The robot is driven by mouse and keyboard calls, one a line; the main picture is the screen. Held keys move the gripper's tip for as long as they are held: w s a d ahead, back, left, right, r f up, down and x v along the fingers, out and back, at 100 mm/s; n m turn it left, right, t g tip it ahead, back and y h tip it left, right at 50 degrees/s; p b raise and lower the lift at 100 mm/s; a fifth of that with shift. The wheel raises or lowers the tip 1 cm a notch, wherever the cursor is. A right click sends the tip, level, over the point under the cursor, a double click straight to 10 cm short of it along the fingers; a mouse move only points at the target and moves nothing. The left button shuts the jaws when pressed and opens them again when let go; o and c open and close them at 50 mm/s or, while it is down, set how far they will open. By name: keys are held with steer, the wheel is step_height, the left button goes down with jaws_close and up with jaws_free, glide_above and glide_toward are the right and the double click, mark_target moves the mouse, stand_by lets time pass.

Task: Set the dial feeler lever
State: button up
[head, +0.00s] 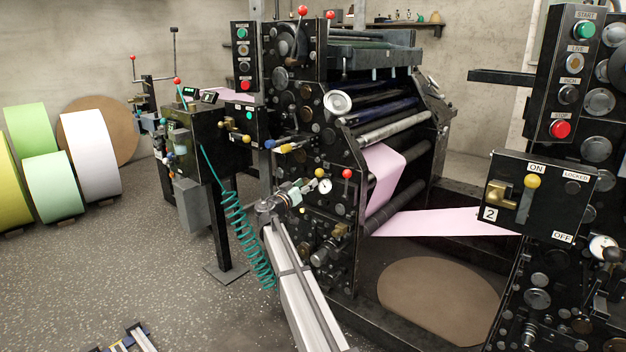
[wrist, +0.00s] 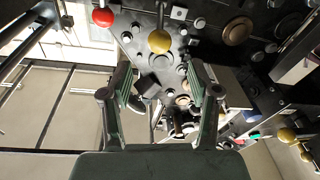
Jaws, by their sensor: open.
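A small white dial (head: 324,185) is on the dark side plate of the middle press. I cannot tell for sure which one belongs to the feeler lever. A yellow ball (wrist: 159,41) shows just beyond and between the fingertips; a red ball (wrist: 103,17) is up to the left.
Several knobs and bolts stud the press plate (head: 310,120). Blue and yellow handles (head: 285,147) stick out above my gripper. A teal coiled hose (head: 240,230) hangs to the left. A switch panel (head: 545,195) stands at the right. The floor (head: 180,310) is open at the left.

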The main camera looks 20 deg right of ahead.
steer(key=shift+v, duration=1.5)
